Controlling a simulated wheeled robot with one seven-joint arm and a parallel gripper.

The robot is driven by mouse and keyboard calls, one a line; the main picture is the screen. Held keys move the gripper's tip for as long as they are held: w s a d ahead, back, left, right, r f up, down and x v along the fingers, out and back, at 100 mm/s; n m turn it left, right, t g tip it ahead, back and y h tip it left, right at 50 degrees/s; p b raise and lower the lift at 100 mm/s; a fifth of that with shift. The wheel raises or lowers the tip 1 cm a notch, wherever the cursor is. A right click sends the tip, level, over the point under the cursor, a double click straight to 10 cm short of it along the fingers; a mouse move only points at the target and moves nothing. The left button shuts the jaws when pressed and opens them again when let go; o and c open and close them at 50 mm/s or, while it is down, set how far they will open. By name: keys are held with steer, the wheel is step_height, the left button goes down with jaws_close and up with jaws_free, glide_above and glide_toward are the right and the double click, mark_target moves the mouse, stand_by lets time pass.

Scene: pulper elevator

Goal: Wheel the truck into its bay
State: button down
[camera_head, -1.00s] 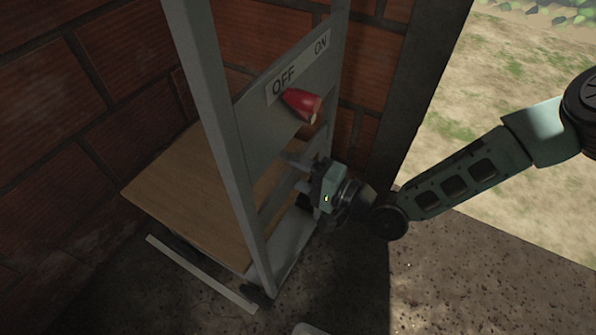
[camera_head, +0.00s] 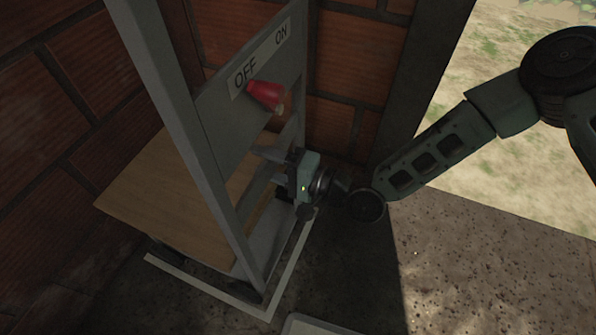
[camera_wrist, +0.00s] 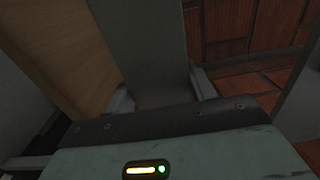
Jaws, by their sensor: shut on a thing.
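The truck is a grey upright frame (camera_head: 172,95) with a flat wooden deck (camera_head: 165,200) and small dark wheels. Its panel has a red lever (camera_head: 265,94) under OFF and ON labels, with the lever near OFF. The bay is a white outline (camera_head: 287,268) on the floor; the truck's near wheel (camera_head: 250,294) stands just inside its near corner. The outline's far side is hidden. My gripper (camera_head: 270,170) is shut on a grey bar of the truck at its right side. In the wrist view the bar (camera_wrist: 150,45) passes between the two fingers.
Brick walls (camera_head: 60,110) stand close on the left and behind the truck. A dark post (camera_head: 415,80) edges an opening onto sandy ground at the right. The concrete floor (camera_head: 480,260) at right is clear. A pale object (camera_head: 310,326) shows at the bottom edge.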

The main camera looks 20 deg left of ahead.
steer(key=shift+w+a+f, duration=0.15)
steer(key=shift+a+f, duration=0.15)
steer(key=shift+f, duration=0.3)
steer(key=shift+d+r, duration=0.1)
steer(key=shift+r, duration=0.15)
steer(key=c, duration=0.5)
jaws_free()
steer(key=shift+w, duration=0.1)
steer(key=shift+o, duration=0.3)
steer(key=shift+r, duration=0.15)
steer(key=shift+r, duration=0.1)
steer(key=shift+p, duration=0.3)
steer(key=s+d+p, duration=0.1)
steer(key=d, duration=1)
steer(key=shift+d, duration=0.35)
